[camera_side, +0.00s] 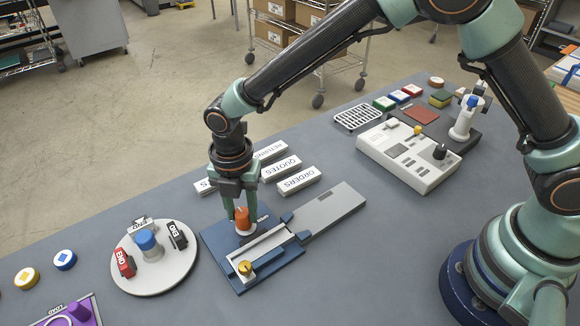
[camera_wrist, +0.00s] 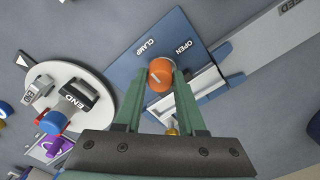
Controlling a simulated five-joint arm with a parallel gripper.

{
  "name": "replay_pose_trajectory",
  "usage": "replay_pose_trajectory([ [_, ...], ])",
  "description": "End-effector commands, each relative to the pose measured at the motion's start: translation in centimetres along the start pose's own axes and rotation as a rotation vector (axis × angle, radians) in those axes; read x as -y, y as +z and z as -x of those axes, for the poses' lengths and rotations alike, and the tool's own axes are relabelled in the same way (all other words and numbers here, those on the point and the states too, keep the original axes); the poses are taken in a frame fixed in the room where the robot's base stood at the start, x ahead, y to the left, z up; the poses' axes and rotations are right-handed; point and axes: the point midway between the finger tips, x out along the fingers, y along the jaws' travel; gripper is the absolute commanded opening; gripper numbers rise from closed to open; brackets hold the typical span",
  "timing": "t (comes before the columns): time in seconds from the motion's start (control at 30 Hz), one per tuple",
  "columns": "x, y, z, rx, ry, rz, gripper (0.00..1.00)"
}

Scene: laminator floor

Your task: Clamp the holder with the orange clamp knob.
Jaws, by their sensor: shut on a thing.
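The orange clamp knob (camera_side: 242,217) stands on the blue base plate of the holder (camera_side: 213,235), near its upper edge. In the wrist view the orange knob (camera_wrist: 161,74) sits between the tips of my green fingers, with a pale line across its top. The words CLAMP and OPEN are printed on the blue plate (camera_wrist: 130,66), on either side of the knob; the pale line's exact setting is hard to tell. My gripper (camera_side: 241,212) points down and is shut on the orange knob. The holder's light channel with a yellow knob (camera_side: 246,268) lies just below it.
A grey slide (camera_side: 335,205) extends right from the holder. A round white turntable (camera_side: 150,282) with a blue knob and END blocks stands left. White label blocks, including ORDERS (camera_side: 298,181), lie behind the holder. A white device (camera_side: 405,155) stands at the back right.

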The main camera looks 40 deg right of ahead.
Motion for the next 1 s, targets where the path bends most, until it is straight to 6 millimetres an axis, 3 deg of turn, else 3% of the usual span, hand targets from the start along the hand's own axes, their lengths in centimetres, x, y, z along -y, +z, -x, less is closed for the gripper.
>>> replay_pose_trajectory([
  [0.17, 0.0, 0.0, 0.1, 0.0, 0.0, 0.001, 0.0],
  [0.2, 0.0, 0.0, 0.1, 0.0, 0.0, 0.001, 0.47],
  [0.27, 0.0, 0.0, 0.1, 0.0, 0.0, 0.001, 0.69],
  [0.67, -0.1, 0.0, 0.5, 0.0, 0.002, 0.0, 0.69],
  [0.77, -0.1, 0.0, 1.6, 0.001, 0.003, 0.0, 0.69],
  [1.0, -0.1, 0.0, 6.4, 0.001, 0.006, 0.0, 0.69],
])
